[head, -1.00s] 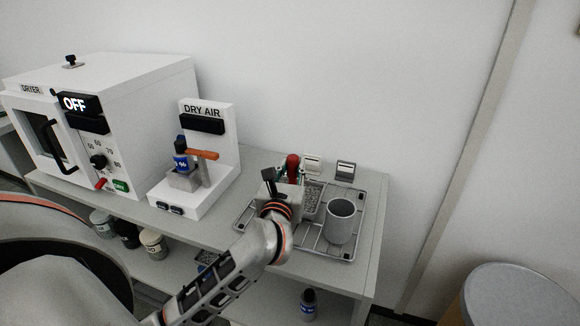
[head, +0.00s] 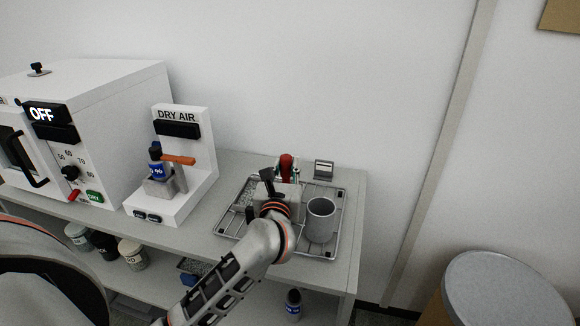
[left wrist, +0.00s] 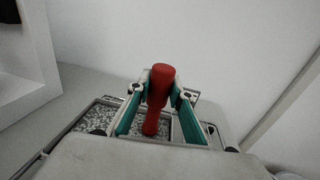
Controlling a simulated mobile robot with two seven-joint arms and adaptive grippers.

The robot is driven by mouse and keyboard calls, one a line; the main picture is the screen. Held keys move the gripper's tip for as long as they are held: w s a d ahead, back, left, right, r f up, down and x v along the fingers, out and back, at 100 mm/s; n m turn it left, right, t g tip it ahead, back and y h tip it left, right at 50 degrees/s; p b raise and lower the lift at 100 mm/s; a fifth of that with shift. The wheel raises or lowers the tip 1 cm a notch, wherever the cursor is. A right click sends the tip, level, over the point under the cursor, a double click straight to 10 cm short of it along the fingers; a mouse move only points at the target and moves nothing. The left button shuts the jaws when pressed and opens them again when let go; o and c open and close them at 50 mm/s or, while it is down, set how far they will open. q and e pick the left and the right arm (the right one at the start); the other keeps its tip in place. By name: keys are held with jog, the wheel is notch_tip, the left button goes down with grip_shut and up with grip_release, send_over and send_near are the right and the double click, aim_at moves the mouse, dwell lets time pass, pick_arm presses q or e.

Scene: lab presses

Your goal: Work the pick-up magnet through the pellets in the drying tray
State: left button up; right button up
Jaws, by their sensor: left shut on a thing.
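My left gripper (head: 286,174) is shut on the red handle of the pick-up magnet (head: 286,162). In the left wrist view the handle (left wrist: 160,85) stands nearly upright between the teal-padded fingers (left wrist: 155,105). Its lower end is over or in the drying tray; I cannot tell whether it touches the pellets. Grey pellets (left wrist: 88,120) show on both sides of the handle in the left wrist view. In the head view pellets (head: 246,191) show left of my gripper; my wrist hides much of the tray. My right gripper is not in view.
A grey cup (head: 320,222) stands close right of my wrist on a wire rack (head: 333,252). A small card holder (head: 324,169) is behind. The dry air stand (head: 190,150) and the dryer (head: 110,125) are to the left. A round-topped bin (head: 500,290) stands at right.

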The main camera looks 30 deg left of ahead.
pick_arm(q)
jog(key=s+a, duration=0.2)
jog(key=a, duration=0.7)
jog(key=shift+s+a, duration=0.25)
jog(key=shift+s, duration=0.15)
jog(key=d, duration=0.3)
jog(key=d+p, duration=0.1)
jog(key=d, duration=0.6)
jog(key=shift+s+d+p, duration=0.2)
jog(key=shift+s+p, duration=0.1)
jog(key=shift+d, duration=0.7)
